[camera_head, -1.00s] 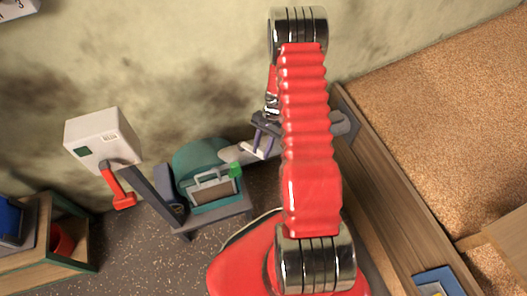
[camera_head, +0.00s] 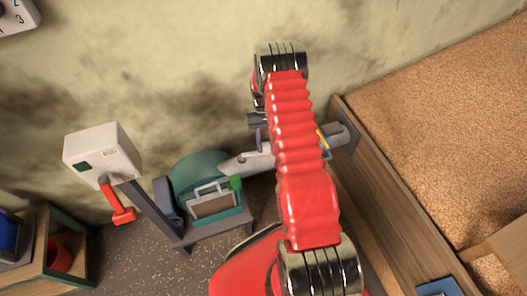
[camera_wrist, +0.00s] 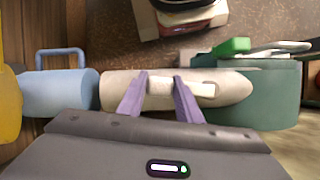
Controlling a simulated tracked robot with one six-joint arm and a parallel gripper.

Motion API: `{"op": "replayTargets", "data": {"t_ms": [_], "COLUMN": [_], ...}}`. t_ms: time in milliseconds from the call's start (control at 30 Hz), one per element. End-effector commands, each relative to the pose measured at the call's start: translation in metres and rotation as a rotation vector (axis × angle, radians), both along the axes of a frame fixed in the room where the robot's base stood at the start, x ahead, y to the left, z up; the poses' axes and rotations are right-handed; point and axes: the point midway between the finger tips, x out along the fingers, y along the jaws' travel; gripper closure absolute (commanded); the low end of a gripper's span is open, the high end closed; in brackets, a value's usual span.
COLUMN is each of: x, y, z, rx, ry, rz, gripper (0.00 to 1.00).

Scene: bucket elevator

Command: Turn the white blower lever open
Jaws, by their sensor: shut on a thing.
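In the wrist view, the white lever (camera_wrist: 205,89) lies along the pale blower pipe (camera_wrist: 122,92). My gripper's two purple fingers (camera_wrist: 160,92) are shut on the white block at the lever's left end. In the head view, the pale pipe (camera_head: 247,163) runs right from the teal blower (camera_head: 187,170), behind my red arm. My gripper (camera_head: 259,138) is above the pipe there, partly hidden by the arm. The lever cannot be made out in the head view.
A blue handle (camera_wrist: 62,53) stands on a light-blue pipe section left of the lever. A green knob (camera_head: 236,183) is on the blower's right. A white box (camera_head: 103,152) with a red lever (camera_head: 117,203) stands left. A wooden grain bin (camera_head: 385,195) stands right.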

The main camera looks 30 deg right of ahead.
Motion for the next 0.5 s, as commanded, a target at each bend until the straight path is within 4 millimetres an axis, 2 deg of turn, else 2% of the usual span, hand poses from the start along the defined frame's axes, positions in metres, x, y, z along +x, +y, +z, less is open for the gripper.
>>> {"op": "replayTargets", "data": {"t_ms": [33,100,500], "x": [0.009,0.013,0.024], "y": [0.003,0.002,-0.001], "z": [0.001,0.001,0.001], "rx": [0.000,0.001,0.001], "ry": [-0.012,-0.011,-0.012], "rz": [0.029,0.072,0.184], "gripper": [1.00,1.00,1.00]}}
